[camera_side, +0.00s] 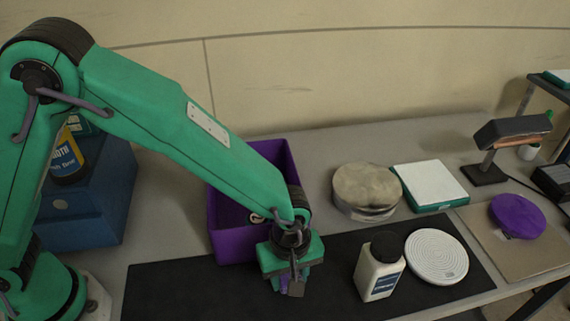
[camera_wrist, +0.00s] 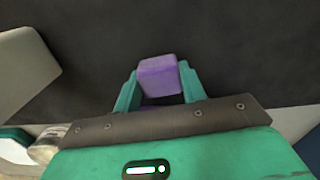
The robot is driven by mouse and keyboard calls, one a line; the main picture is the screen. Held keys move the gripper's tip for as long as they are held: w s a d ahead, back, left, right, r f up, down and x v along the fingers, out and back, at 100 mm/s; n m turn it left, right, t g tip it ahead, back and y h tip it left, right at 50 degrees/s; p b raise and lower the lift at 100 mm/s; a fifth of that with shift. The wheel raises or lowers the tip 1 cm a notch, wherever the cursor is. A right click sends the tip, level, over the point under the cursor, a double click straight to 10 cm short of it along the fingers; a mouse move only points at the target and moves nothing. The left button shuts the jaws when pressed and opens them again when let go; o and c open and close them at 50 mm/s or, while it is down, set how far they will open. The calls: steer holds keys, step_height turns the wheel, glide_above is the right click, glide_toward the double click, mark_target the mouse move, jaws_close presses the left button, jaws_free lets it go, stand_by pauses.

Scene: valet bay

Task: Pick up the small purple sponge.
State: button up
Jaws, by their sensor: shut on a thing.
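The small purple sponge (camera_wrist: 159,77) is a block between the two green fingers of my gripper (camera_wrist: 160,88) in the wrist view. The fingers are shut on its sides, and its end sticks out past them. In the side view my gripper (camera_side: 289,287) points down at the black mat (camera_side: 190,292), and only a bit of purple shows between the fingers. How far the sponge is from the mat cannot be told.
A purple bin (camera_side: 225,235) stands behind my gripper. A dark-capped white bottle (camera_side: 379,270) and a white ribbed disc (camera_side: 436,256) are to the right. A round purple pad (camera_side: 518,216) lies farther right. The mat's left part is clear.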

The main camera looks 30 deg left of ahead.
steer(key=shift+r, duration=0.55)
steer(key=r, duration=0.3)
steer(key=shift+s+d+r, duration=0.1)
steer(key=shift+s+d, duration=0.05)
steer(key=shift+s, duration=0.1)
steer(key=s+d+r, duration=0.2)
steer(key=s+r, duration=0.4)
steer(key=s, duration=0.5)
steer(key=shift+d+r, duration=0.25)
steer(key=shift+d, duration=0.1)
steer(key=shift+w, duration=0.1)
